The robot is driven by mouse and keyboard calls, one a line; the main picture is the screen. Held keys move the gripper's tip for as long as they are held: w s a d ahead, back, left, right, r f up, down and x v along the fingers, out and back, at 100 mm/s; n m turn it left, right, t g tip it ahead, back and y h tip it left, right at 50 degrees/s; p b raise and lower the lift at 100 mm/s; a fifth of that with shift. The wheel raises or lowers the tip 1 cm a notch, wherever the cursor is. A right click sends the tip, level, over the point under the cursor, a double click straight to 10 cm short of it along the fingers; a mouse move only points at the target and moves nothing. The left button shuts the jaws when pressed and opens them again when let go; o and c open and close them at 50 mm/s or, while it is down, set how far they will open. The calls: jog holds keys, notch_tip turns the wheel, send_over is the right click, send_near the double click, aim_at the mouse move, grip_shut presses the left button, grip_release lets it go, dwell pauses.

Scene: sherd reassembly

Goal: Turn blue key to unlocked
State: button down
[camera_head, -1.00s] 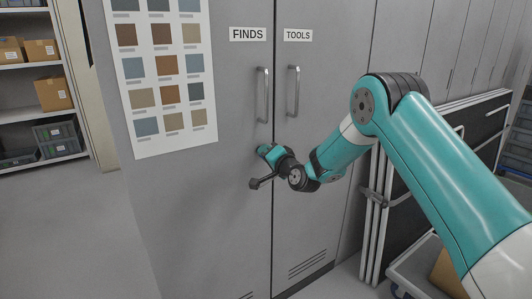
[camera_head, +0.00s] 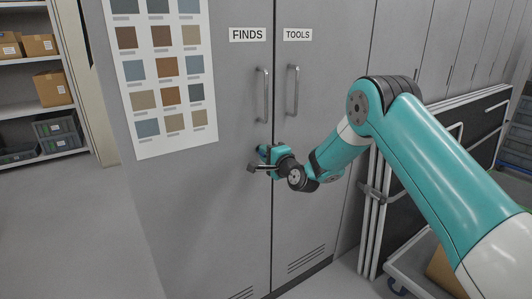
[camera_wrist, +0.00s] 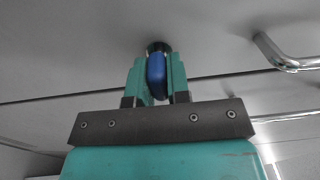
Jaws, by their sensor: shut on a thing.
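The blue key (camera_wrist: 156,76) stands out from a dark round lock (camera_wrist: 158,47) in the cabinet door, in the wrist view. My gripper (camera_wrist: 156,80) is shut on the key, one teal finger on each side of it. In the head view my gripper (camera_head: 264,153) is at the FINDS door, below the door handles. There the lock is hidden behind my gripper and only a hint of blue shows.
The FINDS door handle (camera_head: 262,95) and the TOOLS door handle (camera_head: 293,91) are above my gripper. A colour chart (camera_head: 165,75) hangs to the left. Folded panels (camera_head: 440,150) and a trolley (camera_head: 415,275) stand at the right. The floor at the left is clear.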

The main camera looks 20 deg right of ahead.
dwell(0.3)
jog(key=c, duration=1.1)
grip_release()
jog(key=b+v, duration=0.8)
jog(key=v, duration=0.9)
jog(key=shift+s+b, duration=0.2)
jog(key=shift+b, duration=0.2)
